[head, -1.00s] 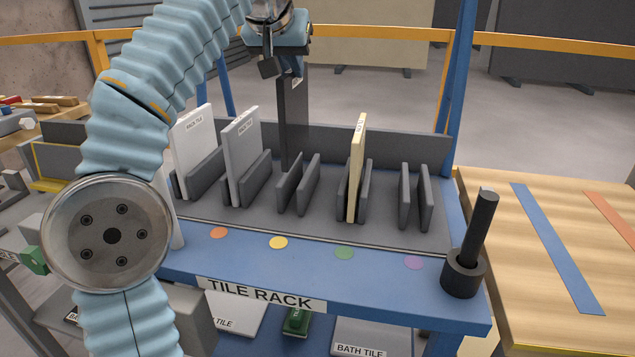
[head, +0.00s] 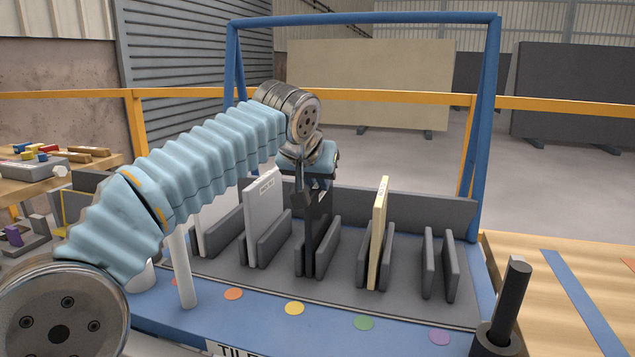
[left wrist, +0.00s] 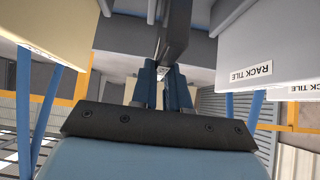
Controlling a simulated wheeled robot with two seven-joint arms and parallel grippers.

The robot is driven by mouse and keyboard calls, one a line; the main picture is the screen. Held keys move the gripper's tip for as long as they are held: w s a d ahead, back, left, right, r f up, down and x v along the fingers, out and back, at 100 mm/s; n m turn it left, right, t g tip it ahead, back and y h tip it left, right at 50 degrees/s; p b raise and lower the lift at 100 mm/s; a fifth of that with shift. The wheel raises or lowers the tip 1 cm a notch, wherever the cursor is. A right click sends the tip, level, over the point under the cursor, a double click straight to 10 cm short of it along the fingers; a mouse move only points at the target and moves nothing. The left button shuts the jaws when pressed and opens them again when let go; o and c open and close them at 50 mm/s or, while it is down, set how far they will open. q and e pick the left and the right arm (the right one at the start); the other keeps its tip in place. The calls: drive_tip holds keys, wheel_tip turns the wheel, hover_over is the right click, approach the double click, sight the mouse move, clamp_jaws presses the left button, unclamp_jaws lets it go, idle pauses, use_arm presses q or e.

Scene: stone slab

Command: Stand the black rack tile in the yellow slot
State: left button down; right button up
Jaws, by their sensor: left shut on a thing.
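The black rack tile (head: 312,228) is upright in the head view, its lower part between the two grey dividers of the middle slot, behind the yellow dot (head: 294,308). Whether its bottom edge touches the rack floor is hard to tell. My left gripper (head: 314,186) is above the slot, shut on the tile's upper part. In the left wrist view the tile (left wrist: 173,38) extends away from the fingers (left wrist: 163,88). The tile rack (head: 400,312) is blue with a grey slotted bed. My right gripper is not in view.
A pale grey tile (head: 263,215) stands one slot left, with a white tile (head: 217,222) beyond. A cream tile (head: 378,235) stands one slot right, behind the green dot (head: 364,322). The rightmost slot is empty. A black post (head: 512,295) stands at the front right.

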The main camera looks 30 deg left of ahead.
use_arm(q)
drive_tip(key=shift+r, duration=0.1)
drive_tip(key=c, duration=1.1)
unclamp_jaws()
drive_tip(key=shift+r, duration=0.1)
drive_tip(key=p+v, duration=0.1)
drive_tip(key=v, duration=1.1)
